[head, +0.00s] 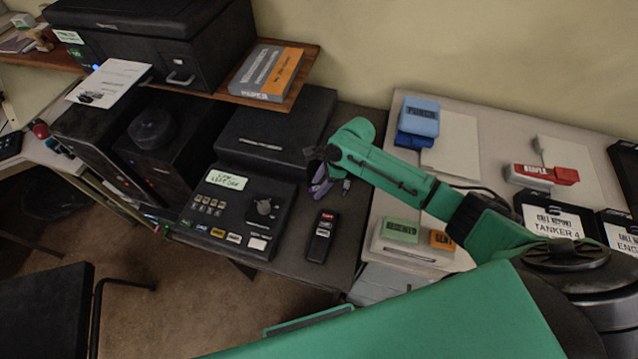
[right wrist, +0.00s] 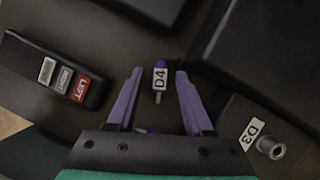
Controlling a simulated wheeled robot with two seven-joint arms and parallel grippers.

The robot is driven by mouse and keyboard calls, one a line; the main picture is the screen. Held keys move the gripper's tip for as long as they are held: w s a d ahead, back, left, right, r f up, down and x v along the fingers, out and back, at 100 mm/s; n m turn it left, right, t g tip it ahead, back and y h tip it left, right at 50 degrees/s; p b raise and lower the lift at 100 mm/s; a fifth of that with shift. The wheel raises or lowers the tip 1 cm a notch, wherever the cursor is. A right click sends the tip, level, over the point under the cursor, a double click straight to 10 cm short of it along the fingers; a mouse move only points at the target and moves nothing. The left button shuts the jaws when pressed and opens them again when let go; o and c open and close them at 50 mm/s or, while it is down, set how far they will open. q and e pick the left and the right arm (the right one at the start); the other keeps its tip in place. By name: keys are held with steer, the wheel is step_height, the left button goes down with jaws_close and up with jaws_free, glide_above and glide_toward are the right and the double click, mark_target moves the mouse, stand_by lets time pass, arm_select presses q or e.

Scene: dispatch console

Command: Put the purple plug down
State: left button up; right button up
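In the right wrist view, the purple plug (right wrist: 160,64) has a white D4 label and a metal tip pointing toward the gripper. It appears to lie on the dark desk top, between and slightly beyond my right fingertips. My right gripper (right wrist: 158,76) has purple fingers spread apart, with a gap on each side of the plug. My left gripper is not in view.
A black handset (head: 322,236) with buttons lies near the gripper; it also shows in the right wrist view (right wrist: 54,76). A metal fitting (right wrist: 272,147) beside a D3 label is at right. A dial console (head: 238,210) and black box (head: 275,130) flank the small clear desk area.

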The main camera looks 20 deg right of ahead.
steer(key=shift+r, duration=0.1)
steer(key=v, duration=1.2)
